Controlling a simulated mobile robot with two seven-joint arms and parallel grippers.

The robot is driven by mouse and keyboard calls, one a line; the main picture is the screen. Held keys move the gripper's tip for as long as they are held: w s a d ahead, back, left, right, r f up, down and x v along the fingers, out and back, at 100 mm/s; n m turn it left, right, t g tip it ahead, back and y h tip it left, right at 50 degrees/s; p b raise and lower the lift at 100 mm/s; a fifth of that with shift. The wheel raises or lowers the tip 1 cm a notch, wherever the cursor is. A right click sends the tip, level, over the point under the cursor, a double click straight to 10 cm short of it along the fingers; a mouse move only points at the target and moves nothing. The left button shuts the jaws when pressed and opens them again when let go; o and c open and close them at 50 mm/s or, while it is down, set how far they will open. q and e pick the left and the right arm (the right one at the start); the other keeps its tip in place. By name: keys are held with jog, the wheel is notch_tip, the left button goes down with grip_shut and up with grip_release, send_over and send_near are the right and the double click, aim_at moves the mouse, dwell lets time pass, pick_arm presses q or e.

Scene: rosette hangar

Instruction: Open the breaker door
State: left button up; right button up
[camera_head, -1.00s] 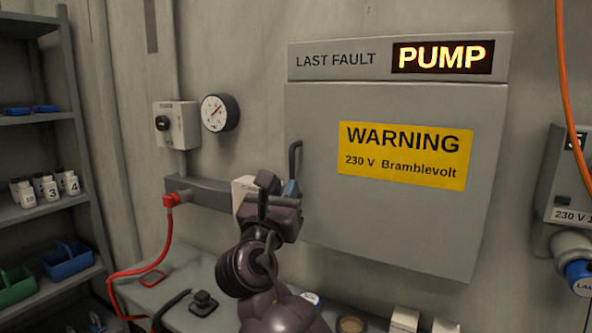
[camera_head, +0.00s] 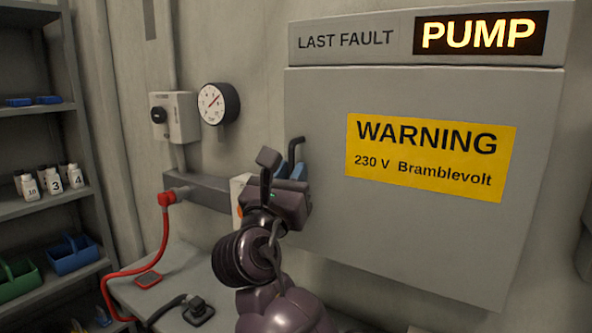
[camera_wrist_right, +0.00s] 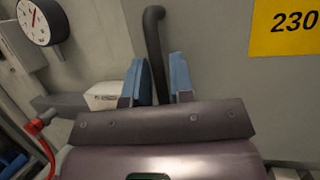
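The breaker door (camera_head: 420,245) is a large grey panel with a yellow warning label, and it looks shut flat against its cabinet. Its dark bar handle (camera_head: 292,150) is on the door's left edge. My right gripper (camera_head: 290,171) is at the handle, its two blue fingers apart. In the right wrist view the handle (camera_wrist_right: 154,42) runs down between the open fingers (camera_wrist_right: 160,80), nearer the left one. I see a gap on the right side; contact on the left cannot be told. The handle's lower end is hidden by my gripper. My left gripper is not in view.
A gauge (camera_head: 218,103) and switch box (camera_head: 176,117) are on the wall left of the door. A red cable (camera_head: 160,245) hangs from a grey wall duct (camera_head: 205,190). A bench (camera_head: 140,293) runs below. Shelves (camera_head: 45,205) stand at far left.

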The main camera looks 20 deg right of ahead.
jog(key=shift+w+d+r, duration=0.15)
jog(key=shift+w, duration=0.05)
dwell(0.3)
grip_shut()
